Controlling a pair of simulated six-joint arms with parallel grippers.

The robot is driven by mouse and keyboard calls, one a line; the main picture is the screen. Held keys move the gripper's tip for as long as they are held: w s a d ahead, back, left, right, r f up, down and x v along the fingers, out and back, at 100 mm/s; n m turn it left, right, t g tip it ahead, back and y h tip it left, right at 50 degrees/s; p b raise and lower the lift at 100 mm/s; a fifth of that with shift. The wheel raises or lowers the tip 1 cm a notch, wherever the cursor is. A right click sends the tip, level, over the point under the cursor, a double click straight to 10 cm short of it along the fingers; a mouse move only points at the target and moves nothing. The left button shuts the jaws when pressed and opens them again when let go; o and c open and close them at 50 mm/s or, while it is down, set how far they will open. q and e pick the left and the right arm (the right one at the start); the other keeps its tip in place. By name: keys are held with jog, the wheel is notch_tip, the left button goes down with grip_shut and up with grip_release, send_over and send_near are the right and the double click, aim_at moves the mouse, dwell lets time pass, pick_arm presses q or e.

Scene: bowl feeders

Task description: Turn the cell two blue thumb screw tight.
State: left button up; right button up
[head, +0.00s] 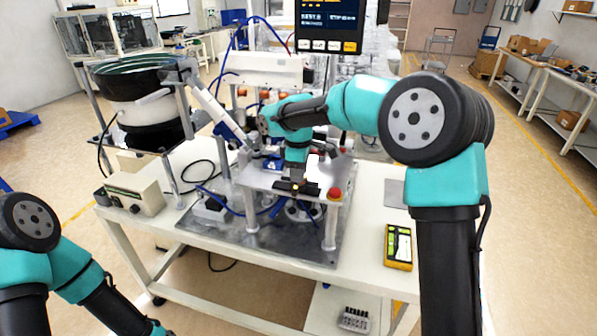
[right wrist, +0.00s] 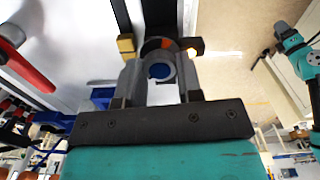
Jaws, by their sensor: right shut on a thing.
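My right gripper (head: 297,188) reaches down over the small plate of the fixture on the white table. In the right wrist view my right gripper (right wrist: 159,78) has its two fingers either side of a round part with a blue face, which I take to be the blue thumb screw (right wrist: 160,71). The fingers are shut on it. In the head view the gripper and the plate hide the screw. Whether the screw is tight cannot be seen. My left arm is low at the left edge in the head view, and its gripper is out of frame.
A bowl feeder (head: 140,80) stands at the left, with a control box (head: 133,194) below it. A red button (head: 335,194) sits on the fixture plate close to my right gripper. A yellow meter (head: 398,247) lies at the table's right. A screen (head: 331,22) hangs behind.

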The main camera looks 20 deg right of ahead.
jog(key=shift+m, duration=0.4)
jog(key=m, duration=0.3)
jog(key=shift+m, duration=1.8)
jog(key=o, duration=0.9)
notch_tip(320, 180, up, 18)
jog(key=shift+f, duration=0.25)
